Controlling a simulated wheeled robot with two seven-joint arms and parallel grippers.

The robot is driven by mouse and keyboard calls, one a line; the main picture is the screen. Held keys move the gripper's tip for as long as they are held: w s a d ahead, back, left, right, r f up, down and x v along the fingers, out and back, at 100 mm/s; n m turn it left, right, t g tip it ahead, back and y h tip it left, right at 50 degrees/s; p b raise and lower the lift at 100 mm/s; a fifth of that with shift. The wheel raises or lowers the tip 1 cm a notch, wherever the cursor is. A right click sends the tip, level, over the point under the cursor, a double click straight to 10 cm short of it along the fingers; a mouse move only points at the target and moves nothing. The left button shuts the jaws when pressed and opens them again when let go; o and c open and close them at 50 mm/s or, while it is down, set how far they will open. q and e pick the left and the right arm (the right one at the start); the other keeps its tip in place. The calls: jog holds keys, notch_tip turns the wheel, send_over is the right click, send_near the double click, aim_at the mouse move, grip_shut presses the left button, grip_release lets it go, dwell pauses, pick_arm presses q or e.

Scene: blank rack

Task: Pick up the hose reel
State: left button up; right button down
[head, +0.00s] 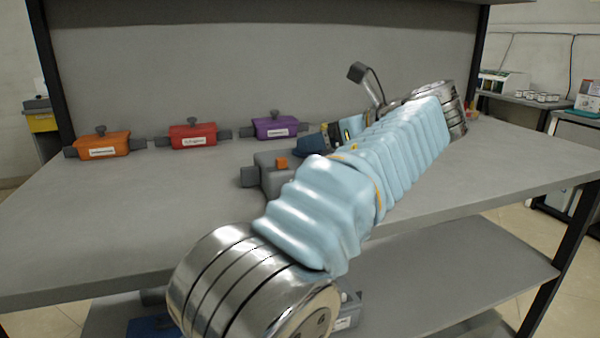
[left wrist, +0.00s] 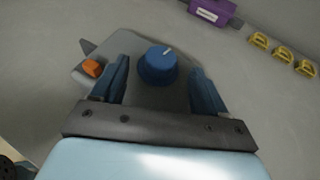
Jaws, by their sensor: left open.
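A grey housing with a blue round knob and an orange block stands on the upper shelf; it is the likeliest hose reel (head: 271,180), though I cannot be sure. In the head view my arm hides its right part. In the left wrist view the hose reel (left wrist: 147,95) is below my left gripper (left wrist: 158,66). The gripper is open, its two blue fingers on either side of the knob. I cannot tell whether they touch the housing. In the head view my left gripper (head: 318,141) is partly hidden behind my blue-sleeved arm. My right gripper is not in view.
Orange (head: 103,146), red (head: 193,136) and purple (head: 274,126) labelled boxes with side handles stand along the back of the shelf (head: 120,215). Yellow handle-shaped things (left wrist: 283,55) lie beside the purple box. The shelf's left front is clear. Some things sit on the lower shelf (head: 450,270).

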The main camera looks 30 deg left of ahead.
pick_arm(q)
jog(key=x, duration=0.3)
jog(key=shift+a+f, duration=0.1)
jog(key=shift+f, duration=0.05)
grip_shut()
dwell(0.3)
